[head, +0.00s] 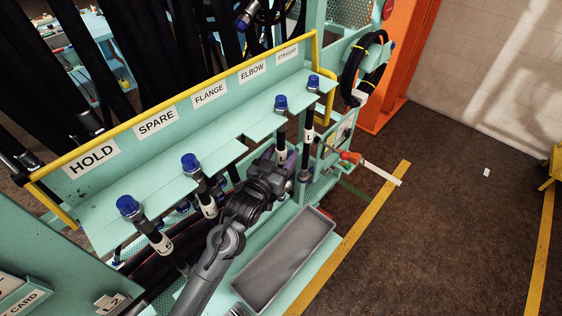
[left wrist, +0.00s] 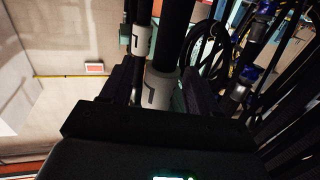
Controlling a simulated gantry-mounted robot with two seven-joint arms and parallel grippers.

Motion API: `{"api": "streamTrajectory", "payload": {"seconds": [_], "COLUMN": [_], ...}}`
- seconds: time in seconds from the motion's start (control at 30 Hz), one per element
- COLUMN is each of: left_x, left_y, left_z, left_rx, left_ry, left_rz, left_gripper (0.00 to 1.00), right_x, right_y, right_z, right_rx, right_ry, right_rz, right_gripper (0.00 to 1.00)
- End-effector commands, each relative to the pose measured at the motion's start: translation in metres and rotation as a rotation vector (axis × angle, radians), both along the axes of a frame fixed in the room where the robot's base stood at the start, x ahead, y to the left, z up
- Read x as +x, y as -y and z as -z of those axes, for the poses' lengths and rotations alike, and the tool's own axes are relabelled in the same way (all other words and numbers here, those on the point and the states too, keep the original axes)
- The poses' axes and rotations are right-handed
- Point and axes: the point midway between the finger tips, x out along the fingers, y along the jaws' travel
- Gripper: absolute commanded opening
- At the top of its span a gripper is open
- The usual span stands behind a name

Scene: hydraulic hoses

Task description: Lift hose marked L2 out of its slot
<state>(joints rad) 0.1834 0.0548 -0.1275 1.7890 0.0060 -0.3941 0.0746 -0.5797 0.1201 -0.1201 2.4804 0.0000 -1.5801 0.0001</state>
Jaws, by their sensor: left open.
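Several black hoses with blue caps stand in the slots of the teal rack shelf (head: 224,140). My left gripper (head: 285,165) is below the shelf, at the hose under the ELBOW sign, whose blue cap (head: 280,103) sits above the shelf edge. In the left wrist view its open jaws stand on both sides of a hose with a white band (left wrist: 161,88); contact cannot be told. The band's mark is only partly visible, so I cannot read L2 on it. A second banded hose (left wrist: 141,42) is close behind. My right gripper is not in view.
A yellow rail (head: 180,98) runs along the sign board. A grey tray (head: 285,258) lies below.

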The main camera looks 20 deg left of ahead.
Motion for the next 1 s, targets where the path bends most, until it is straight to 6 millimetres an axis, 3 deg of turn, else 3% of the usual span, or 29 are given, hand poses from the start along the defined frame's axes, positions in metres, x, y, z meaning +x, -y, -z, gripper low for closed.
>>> {"api": "streamTrajectory", "payload": {"seconds": [0.1, 0.5, 1.0], "left_x": [-0.0002, -0.0004, -0.0002], "left_y": [0.0001, -0.0001, -0.0001], "left_z": [0.0, 0.0, -0.0054], "left_rx": [0.0, 0.0, 0.0], "left_ry": [0.0, 0.0, 0.003], "left_rz": [0.0, 0.0, 0.0], "left_gripper": [0.61, 0.0, 0.0], "right_x": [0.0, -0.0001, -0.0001], "right_y": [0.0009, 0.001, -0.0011], "right_z": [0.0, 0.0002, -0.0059], "right_rx": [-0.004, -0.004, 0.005], "right_ry": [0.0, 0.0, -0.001], "right_rz": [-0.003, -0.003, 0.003], "right_gripper": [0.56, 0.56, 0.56]}}
